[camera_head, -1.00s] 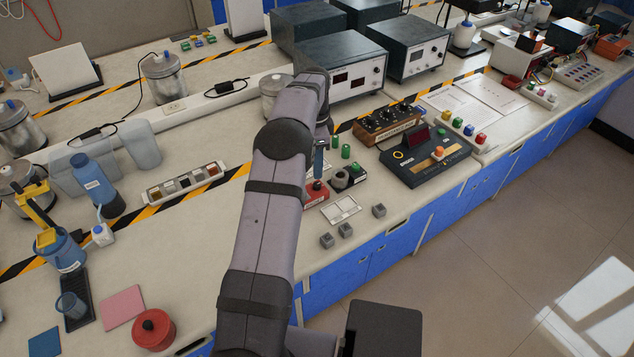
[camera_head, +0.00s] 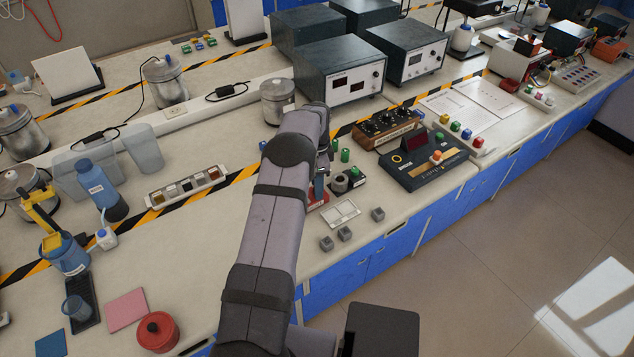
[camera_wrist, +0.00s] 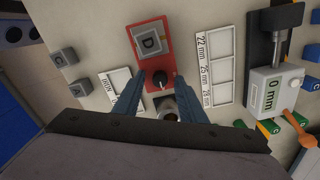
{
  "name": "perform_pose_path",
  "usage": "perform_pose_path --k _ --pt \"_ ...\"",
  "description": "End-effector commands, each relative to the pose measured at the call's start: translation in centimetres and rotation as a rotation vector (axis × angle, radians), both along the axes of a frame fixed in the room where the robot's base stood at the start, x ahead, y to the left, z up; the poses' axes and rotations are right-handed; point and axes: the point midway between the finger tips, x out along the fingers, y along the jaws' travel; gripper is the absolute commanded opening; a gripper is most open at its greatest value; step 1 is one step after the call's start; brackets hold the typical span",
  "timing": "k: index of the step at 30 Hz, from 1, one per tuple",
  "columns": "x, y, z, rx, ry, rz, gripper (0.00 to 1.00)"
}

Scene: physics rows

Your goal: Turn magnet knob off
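In the wrist view a red magnet base (camera_wrist: 149,60) carries a grey block marked D (camera_wrist: 148,41) on its upper part and a small black knob (camera_wrist: 160,79) with a pale mark below it. My gripper (camera_wrist: 159,77) is open; its two blue fingers lie on either side of the knob, with gaps visible on both sides. Whether the fingertips are level with the knob is unclear. In the head view a blue finger (camera_head: 319,187) shows beside my arm, in front of the red base (camera_head: 317,202), which is mostly hidden by my arm.
Grey cubes (camera_head: 345,233) lie near the front edge. A dark console (camera_head: 428,162) stands to the right.

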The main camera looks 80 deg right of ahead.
Motion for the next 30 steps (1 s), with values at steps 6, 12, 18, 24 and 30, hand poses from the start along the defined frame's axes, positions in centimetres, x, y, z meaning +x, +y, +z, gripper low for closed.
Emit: perform_pose_path --k 6,12,18,24,30 --pt "0.00 -0.01 -0.07 0.000 0.000 0.000 0.38" --pt "0.00 0.00 -0.05 0.000 0.000 0.000 0.00" --pt "0.00 0.00 -0.06 0.000 0.000 0.005 0.00" --pt "0.00 0.00 -0.12 0.000 0.000 0.048 0.00" --pt "0.00 0.01 -0.21 0.001 -0.001 0.156 0.00"
